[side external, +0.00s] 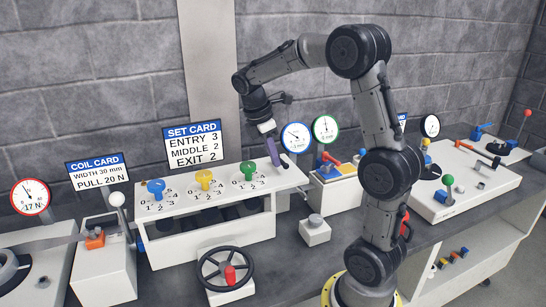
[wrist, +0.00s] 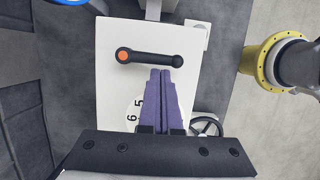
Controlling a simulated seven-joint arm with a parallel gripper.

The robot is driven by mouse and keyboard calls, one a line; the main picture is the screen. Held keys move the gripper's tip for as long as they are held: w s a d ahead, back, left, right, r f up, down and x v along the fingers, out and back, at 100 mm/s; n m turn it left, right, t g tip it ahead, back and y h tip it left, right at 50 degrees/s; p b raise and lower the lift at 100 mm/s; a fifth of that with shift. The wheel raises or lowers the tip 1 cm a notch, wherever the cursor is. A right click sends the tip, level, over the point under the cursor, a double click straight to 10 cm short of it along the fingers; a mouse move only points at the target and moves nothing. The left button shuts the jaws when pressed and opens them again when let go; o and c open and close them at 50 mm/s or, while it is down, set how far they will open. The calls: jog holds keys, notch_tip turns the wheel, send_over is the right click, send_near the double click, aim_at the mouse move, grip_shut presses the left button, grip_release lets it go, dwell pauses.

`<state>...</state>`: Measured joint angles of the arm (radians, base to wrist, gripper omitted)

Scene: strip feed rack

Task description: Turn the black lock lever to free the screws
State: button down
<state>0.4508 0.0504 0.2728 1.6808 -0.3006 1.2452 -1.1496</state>
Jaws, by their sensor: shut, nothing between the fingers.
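The black lock lever (wrist: 150,58) lies across the white rack top (wrist: 112,85) in the wrist view. Its orange-marked end is at the left and its rounded free end at the right. My gripper (wrist: 160,71) has its purple fingers together and empty, tips just below the lever near its free end; I cannot tell whether they touch. In the side view my gripper (side external: 277,163) is low at the rack's right end, and the lever is not clearly visible there. The blue screw (side external: 156,188), yellow screw (side external: 205,179) and green screw (side external: 249,170) stand upright beside numbered scales.
A black handwheel (side external: 225,268) with a red knob stands before the rack. A grey button box (side external: 315,230) is to its right. The set card (side external: 194,145) and blue-rimmed gauge (side external: 296,137) stand behind. A second white panel (side external: 463,182) with levers is farther right.

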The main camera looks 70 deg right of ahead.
aim_at(294, 165)
jog(key=shift+s+d+n, duration=0.1)
jog(key=shift+s+n, duration=0.15)
jog(key=shift+n, duration=0.25)
jog(key=shift+s+d+n+t+h, duration=0.25)
jog(key=shift+s+n+t, duration=0.2)
jog(key=shift+n, duration=0.65)
jog(key=n, duration=0.1)
jog(key=s+n, duration=0.1)
jog(key=shift+d+n+t, duration=0.3)
jog(key=shift+d+t, duration=0.05)
jog(key=n, duration=0.1)
jog(key=s+d+n+t, duration=0.1)
jog(key=n, duration=0.1)
jog(key=d+n, duration=0.1)
jog(key=n, duration=0.1)
jog(key=shift+s+d+t+h, duration=0.15)
jog(key=shift+s+t+h, duration=0.1)
jog(key=shift+t, duration=0.05)
jog(key=shift+d+n, duration=0.2)
jog(key=shift+n, duration=0.3)
jog(key=shift+d, duration=1.3)
jog(key=shift+w, duration=0.15)
